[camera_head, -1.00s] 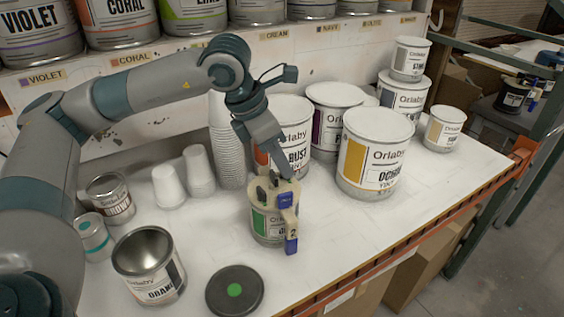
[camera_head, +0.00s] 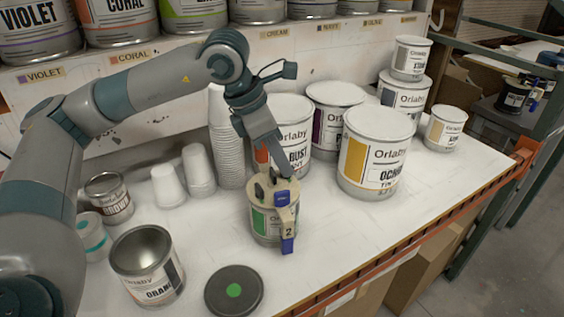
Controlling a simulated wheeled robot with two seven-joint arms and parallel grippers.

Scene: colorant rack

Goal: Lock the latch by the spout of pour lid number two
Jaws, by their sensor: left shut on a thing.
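Pour lid number two (camera_head: 263,205), beige and marked "2", sits on a small can with a green label (camera_head: 262,226) near the middle of the table. Its spout (camera_head: 288,222) points toward the front. One blue latch piece (camera_head: 283,198) is on top behind the spout, and another blue piece (camera_head: 288,246) is at the spout's front end. I cannot tell whether the latch is locked. My left gripper (camera_head: 279,173) points down at the back of the lid, shut on part of it; the exact part gripped is hard to see. My right gripper is not in view.
An open orange-labelled can (camera_head: 147,268) and a dark round lid with a green dot (camera_head: 234,291) are at the front. Paper cups (camera_head: 199,172) stand behind to the left. The large Ochre can (camera_head: 373,155) and other cans stand to the right. The table's front right is clear.

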